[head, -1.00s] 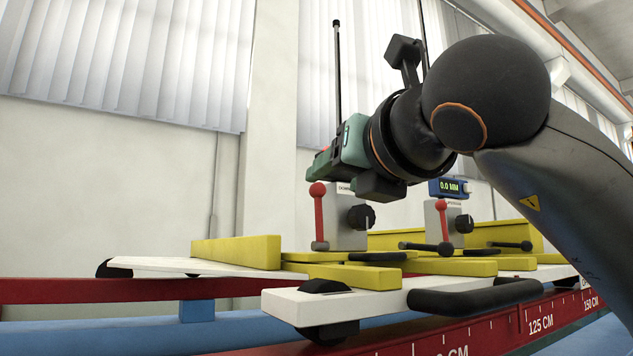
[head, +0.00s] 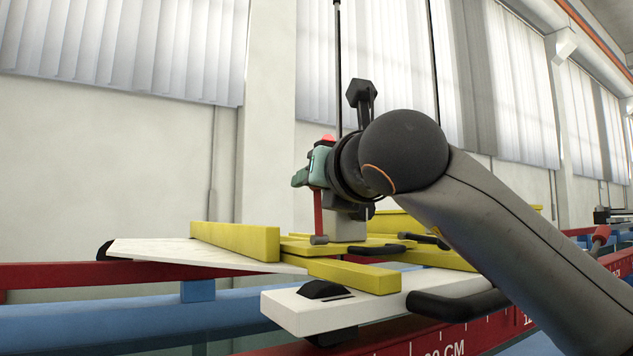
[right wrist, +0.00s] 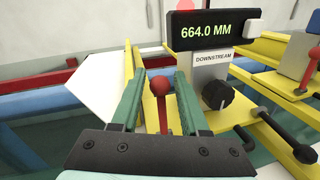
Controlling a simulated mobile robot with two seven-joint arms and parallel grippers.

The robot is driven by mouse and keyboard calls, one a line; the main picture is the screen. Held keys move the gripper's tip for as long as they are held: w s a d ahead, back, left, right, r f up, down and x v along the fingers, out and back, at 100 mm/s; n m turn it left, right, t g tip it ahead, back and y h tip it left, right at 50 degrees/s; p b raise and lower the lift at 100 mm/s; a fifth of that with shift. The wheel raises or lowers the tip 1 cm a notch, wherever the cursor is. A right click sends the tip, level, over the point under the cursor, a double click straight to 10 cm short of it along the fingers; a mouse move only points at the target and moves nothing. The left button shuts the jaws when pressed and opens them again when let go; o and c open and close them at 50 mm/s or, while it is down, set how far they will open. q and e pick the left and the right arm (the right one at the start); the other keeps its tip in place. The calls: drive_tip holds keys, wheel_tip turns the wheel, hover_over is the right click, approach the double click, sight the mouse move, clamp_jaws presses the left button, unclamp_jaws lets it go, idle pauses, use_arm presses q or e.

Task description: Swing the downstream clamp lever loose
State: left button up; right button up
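The fingers are open, one on each side of the lever, with gaps visible. In the head view my right gripper (head: 308,170) is at the lever's upper end and hides its ball. The grey block (head: 345,225) carries a black knob (right wrist: 217,93), and a display (right wrist: 213,30) above reads 664.0 MM. My left gripper is not in view.
A second unit with a red lever (right wrist: 310,70) stands to the right. Yellow bars (head: 235,240) and white plates (head: 320,308) surround the block. Black handles (right wrist: 285,132) stick out nearby. Red and blue rails run below.

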clamp_jaws()
idle(1.1)
